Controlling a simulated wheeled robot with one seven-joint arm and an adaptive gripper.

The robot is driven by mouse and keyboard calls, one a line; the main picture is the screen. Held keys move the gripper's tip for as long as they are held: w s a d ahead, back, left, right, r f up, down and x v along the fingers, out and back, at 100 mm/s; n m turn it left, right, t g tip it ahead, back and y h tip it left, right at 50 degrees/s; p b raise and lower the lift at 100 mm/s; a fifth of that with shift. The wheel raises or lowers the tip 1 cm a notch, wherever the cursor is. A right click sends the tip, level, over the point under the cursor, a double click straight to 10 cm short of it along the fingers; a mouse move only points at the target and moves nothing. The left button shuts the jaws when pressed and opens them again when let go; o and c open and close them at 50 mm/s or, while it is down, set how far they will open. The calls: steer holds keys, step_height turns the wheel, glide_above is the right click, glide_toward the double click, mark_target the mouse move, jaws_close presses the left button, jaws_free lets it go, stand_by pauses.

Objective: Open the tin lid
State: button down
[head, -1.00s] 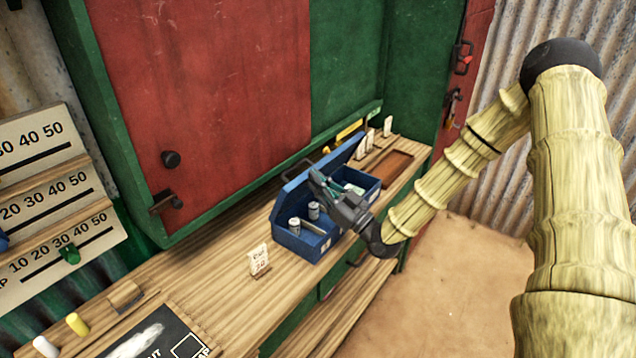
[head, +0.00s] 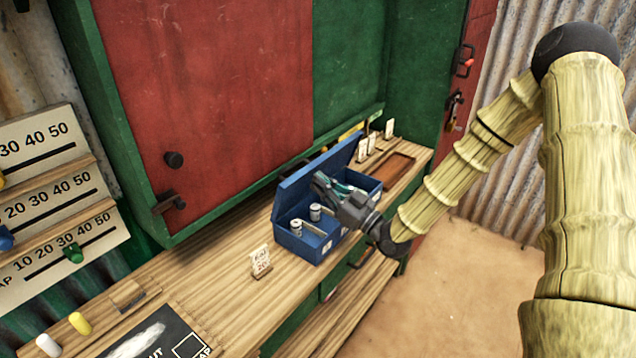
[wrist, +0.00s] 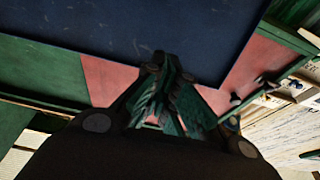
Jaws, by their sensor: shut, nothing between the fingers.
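The blue tin (head: 312,243) stands on the wooden counter with its lid (head: 318,176) raised and tilted back on its rear side. Inside the tin are small grey cylinders (head: 315,212). My gripper (head: 322,182) is over the tin, in front of the raised lid, and hides part of the tin's inside. In the wrist view the closed fingers (wrist: 168,85) point at a dark blue surface (wrist: 150,35), which looks like the lid. I cannot tell whether the fingertips touch it. Nothing is held.
A small price card (head: 260,262) stands left of the tin. More cards (head: 375,140) and a brown tray (head: 386,168) are to its right. The red and green cabinet (head: 215,110) rises close behind. Bare counter (head: 205,285) lies at the left.

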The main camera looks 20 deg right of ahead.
steer(key=b+v, duration=0.2)
steer(key=v, duration=0.9)
steer(key=shift+b, duration=0.4)
steer(key=shift+s+f, duration=0.15)
